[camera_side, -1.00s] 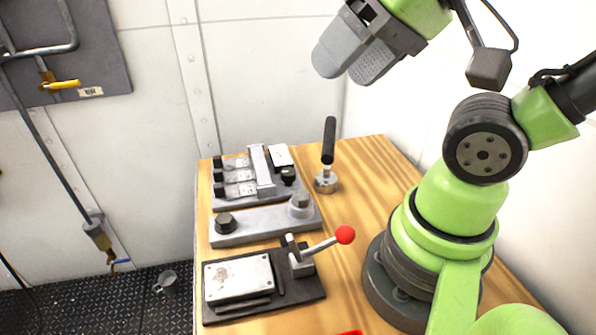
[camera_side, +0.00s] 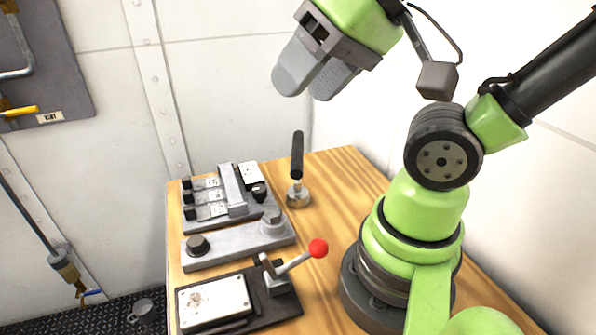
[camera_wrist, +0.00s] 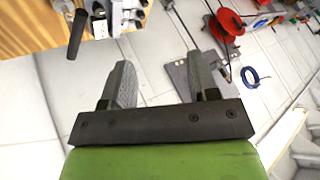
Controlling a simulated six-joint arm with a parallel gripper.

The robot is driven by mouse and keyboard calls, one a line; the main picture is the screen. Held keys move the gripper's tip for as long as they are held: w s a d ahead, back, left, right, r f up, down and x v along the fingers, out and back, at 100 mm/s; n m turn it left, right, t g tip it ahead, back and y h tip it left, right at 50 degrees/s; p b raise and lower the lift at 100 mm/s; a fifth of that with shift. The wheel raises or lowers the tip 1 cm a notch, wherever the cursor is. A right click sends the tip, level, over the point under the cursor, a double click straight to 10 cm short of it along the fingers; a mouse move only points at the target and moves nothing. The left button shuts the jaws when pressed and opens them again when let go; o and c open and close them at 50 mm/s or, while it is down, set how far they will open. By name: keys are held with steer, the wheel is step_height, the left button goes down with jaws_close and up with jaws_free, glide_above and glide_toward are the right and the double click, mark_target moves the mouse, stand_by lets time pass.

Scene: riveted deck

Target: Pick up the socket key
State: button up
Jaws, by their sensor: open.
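The socket key (camera_side: 297,160) stands upright on the wooden table. It has a black bar handle on top and a round silver metal socket end at its foot. In the wrist view its black handle (camera_wrist: 77,35) shows at the upper left, outside the jaws. My gripper (camera_side: 308,85) is open and empty, high above the table and above the key, with clear air between them. In the wrist view my gripper's two grey fingers (camera_wrist: 158,68) are spread wide with nothing between them.
Left of the key are a switch block (camera_side: 232,195), a grey plate with bolts (camera_side: 235,243), and a dark base with a red-knobbed lever (camera_side: 318,248). Bare wood lies right of the key.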

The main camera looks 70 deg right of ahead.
steer(key=m+g+h, duration=0.7)
steer(key=m, duration=0.2)
glide_toward(297, 149)
steer(key=shift+s+f, duration=0.2)
steer(key=shift+f, duration=0.2)
steer(key=x, duration=0.5)
steer(key=shift+d+f, duration=0.15)
steer(key=shift+f, duration=0.05)
steer(key=shift+w+x, duration=0.15)
steer(key=shift+x, duration=1.1)
steer(key=shift+w+x, duration=0.15)
steer(key=shift+x, duration=1.1)
steer(key=shift+d, duration=0.15)
jaws_close()
steer(key=shift+r, duration=0.1)
